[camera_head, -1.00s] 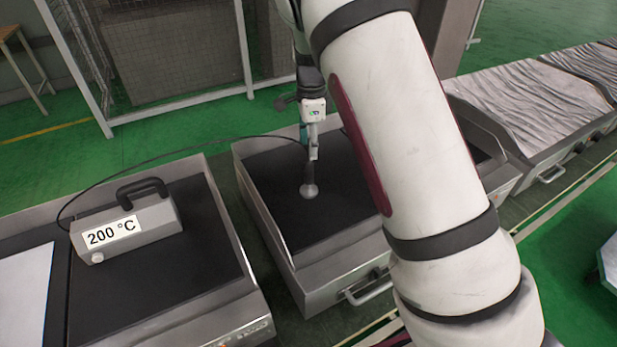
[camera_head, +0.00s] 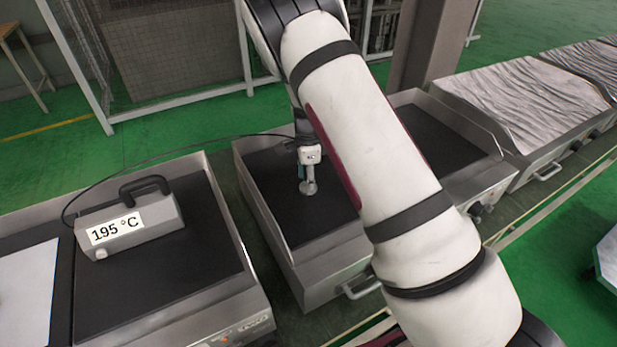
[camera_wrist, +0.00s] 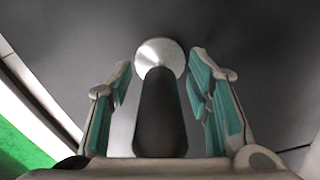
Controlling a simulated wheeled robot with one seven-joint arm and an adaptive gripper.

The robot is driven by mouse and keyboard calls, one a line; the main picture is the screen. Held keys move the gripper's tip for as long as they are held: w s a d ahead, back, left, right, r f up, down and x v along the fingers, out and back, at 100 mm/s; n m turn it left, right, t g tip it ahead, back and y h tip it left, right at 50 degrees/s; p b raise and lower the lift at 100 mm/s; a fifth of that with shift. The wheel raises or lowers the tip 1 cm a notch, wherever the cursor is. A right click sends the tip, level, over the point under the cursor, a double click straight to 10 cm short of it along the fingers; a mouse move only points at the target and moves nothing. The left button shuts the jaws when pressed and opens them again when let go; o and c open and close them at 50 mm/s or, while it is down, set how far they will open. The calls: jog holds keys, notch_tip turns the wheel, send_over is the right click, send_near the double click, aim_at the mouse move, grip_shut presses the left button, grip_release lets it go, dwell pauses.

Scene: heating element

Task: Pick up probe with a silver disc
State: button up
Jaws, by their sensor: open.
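The probe shows in the wrist view as a dark tapered handle (camera_wrist: 160,115) with a round silver disc (camera_wrist: 160,54) at its far end. My gripper (camera_wrist: 160,80) is open, with a teal-padded finger on each side of the probe and a visible gap on both sides. In the head view the silver disc (camera_head: 308,187) stands at the dark surface of the middle tray, below my gripper (camera_head: 304,170). My arm and wrist hide most of the handle there. A thin black cable runs from near the probe to the meter box.
The grey meter box (camera_head: 128,226) reading 195 °C sits on the left heating tray (camera_head: 160,275). The middle tray (camera_head: 318,290) has raised metal walls around its dark surface. Another tray (camera_head: 500,165) lies to the right, partly behind my arm.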

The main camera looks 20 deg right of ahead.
jog(key=shift+f, duration=0.15)
grip_shut()
